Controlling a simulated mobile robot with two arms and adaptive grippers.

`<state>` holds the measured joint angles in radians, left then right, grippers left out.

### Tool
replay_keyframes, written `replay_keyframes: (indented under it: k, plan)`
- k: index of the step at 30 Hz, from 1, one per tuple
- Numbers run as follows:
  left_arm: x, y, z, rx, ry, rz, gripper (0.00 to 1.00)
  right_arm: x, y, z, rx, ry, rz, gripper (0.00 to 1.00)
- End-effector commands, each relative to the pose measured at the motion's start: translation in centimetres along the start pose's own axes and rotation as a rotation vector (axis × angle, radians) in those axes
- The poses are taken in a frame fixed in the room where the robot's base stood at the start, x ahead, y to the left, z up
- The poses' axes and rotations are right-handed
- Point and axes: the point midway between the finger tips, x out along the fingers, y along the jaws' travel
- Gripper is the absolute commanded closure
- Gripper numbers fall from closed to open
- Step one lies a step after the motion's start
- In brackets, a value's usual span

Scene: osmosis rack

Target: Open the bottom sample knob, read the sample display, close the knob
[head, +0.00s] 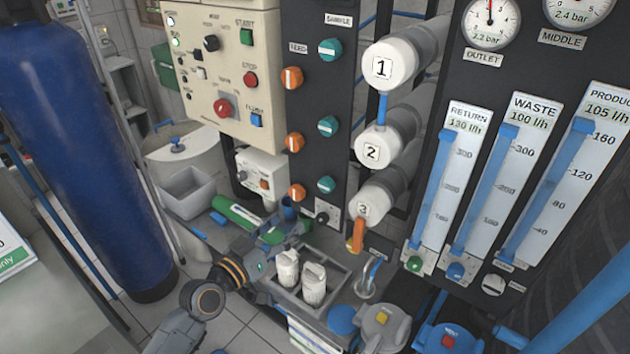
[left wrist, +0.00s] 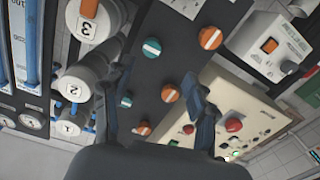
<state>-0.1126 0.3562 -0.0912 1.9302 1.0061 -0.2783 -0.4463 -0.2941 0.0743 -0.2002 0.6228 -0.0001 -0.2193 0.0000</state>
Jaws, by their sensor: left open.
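The bottom sample knob (head: 325,186) is teal with a pale line across it, the lowest of the column under the SAMPLE label. It also shows in the left wrist view (left wrist: 152,46), which is turned roughly upside down. My left gripper (left wrist: 157,72) is open and empty, its fingers spread in front of the knob panel. In the head view my left gripper (head: 285,242) is low, below the knob and apart from it. A small white box (head: 262,178) with an orange switch is left of the panel; I cannot tell if it is the sample display. My right gripper is not in view.
Orange feed knobs (head: 297,192) stand close left of the teal ones. White numbered tubes (head: 372,198) jut out on the right, with an orange lever below. A blue tank (head: 85,150) is at left.

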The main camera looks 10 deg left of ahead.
Motion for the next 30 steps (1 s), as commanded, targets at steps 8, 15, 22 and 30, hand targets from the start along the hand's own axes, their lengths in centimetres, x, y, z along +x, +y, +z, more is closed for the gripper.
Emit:
replay_keyframes:
  k: [8,15,22,30]
  plan:
    - [2.2,0.8,-1.8,-0.001,0.028,0.019,0.42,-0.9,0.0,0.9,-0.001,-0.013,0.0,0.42]
    - [7.4,0.8,-1.9,-0.002,0.028,0.017,0.42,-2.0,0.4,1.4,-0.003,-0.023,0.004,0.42]
    - [11.6,0.9,-1.8,-0.001,0.025,0.018,0.42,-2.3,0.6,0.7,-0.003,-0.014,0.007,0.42]
    - [13.7,0.9,-1.7,0.001,0.025,0.017,0.42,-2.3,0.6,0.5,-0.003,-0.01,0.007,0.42]
